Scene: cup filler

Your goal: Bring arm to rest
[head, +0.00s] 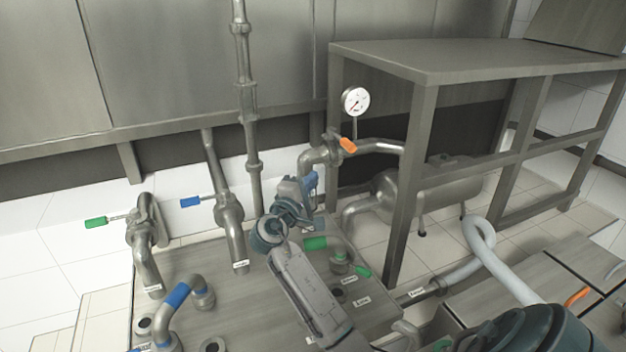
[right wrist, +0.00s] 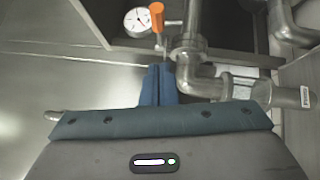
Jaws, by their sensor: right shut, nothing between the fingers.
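My right gripper (head: 311,181) is in the middle of the head view, at the end of my grey arm that comes up from the bottom. Its blue fingers are shut with nothing between them. In the right wrist view the closed fingers (right wrist: 158,84) point toward the pipework. They appear close below an orange valve handle (head: 347,145), which also shows in the right wrist view (right wrist: 157,17); I cannot tell whether they touch the pipe. My left gripper is not in view.
A round gauge (head: 355,101) stands above the pipe beside a grey metal table (head: 470,58). Valves with green (head: 96,222) and blue (head: 191,202) handles are at the left. A white hose (head: 500,263) runs at the right.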

